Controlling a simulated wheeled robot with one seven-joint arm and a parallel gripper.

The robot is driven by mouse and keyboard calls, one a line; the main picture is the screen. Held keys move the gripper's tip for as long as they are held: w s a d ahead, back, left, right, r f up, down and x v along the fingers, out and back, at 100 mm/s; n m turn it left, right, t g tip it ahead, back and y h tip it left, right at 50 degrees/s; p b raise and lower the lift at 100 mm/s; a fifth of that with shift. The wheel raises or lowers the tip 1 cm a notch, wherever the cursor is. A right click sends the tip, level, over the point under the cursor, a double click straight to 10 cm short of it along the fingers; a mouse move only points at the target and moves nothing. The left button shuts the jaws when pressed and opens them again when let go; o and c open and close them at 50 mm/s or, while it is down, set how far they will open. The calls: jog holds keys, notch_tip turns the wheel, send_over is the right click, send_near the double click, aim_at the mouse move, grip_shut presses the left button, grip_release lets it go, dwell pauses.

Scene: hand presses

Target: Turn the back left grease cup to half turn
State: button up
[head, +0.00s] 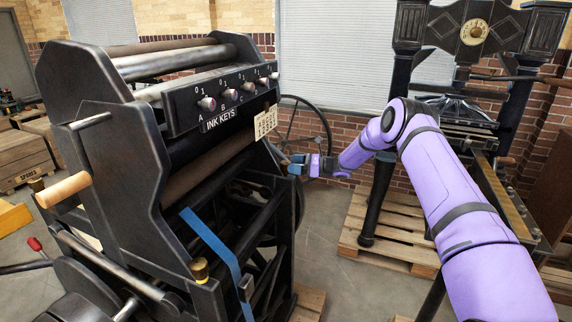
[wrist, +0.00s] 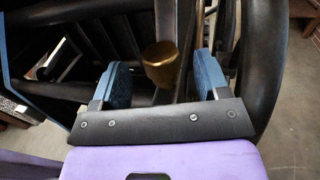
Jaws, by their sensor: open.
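A brass grease cup (wrist: 160,62) shows in the wrist view, round and gold, between and just beyond the blue fingers of my gripper (wrist: 163,80). The fingers stand open on either side of it, apart from its sides as far as I can see. In the head view my gripper (head: 297,165) is at the right, far side of the black press (head: 130,150). The cup is not clear there. Other brass cups show on the press, one at its near lower corner (head: 200,270) and one at the left (head: 37,184). I cannot read the cup's turn.
A black flywheel (head: 305,125) stands behind my gripper, and dark bars and a curved rim lie close around the fingers in the wrist view. A blue strap (head: 215,245) runs down the press front. A second press on a pallet (head: 385,235) stands at right.

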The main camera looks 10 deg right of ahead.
aim_at(286, 162)
jog(key=shift+x, duration=1.9)
jog(key=shift+c, duration=0.4)
jog(key=c, duration=0.8)
jog(key=shift+m+t+h, duration=1.2)
jog(key=shift+m+t, duration=0.3)
jog(key=shift+t, duration=0.6)
jog(key=shift+c, duration=0.2)
jog(key=o, duration=0.9)
jog(key=shift+d, duration=0.1)
